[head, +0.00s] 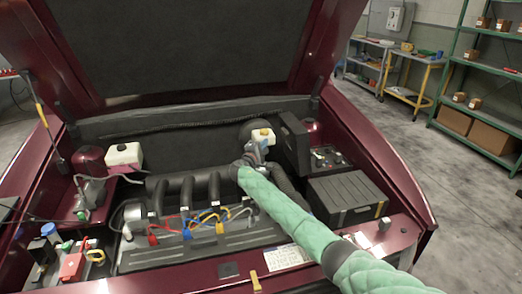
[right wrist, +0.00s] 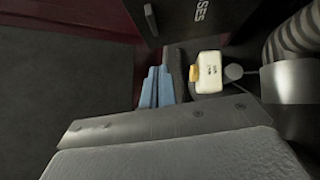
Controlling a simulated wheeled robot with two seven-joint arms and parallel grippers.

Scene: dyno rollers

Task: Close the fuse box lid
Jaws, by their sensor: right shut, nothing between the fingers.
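The fuse box (head: 328,158) sits at the right rear of the engine bay, with small parts showing inside. Its black lid (head: 293,140) stands open and upright at the box's left side. In the right wrist view a dark panel (right wrist: 172,18) with the letters "SES" fills the top, and it looks like this lid. My right gripper (head: 256,147) is shut and empty, left of the lid and a little in front of it. Its blue fingers (right wrist: 158,82) point toward the panel in the wrist view, apparently apart from it. My left gripper is not in view.
A white reservoir with a yellow cap (head: 262,136) stands just behind my right gripper. A black ribbed box (head: 345,198) lies in front of the fuse box. Black curved hoses (head: 185,190) and coloured leads are left of my arm. The raised hood (head: 180,45) hangs above.

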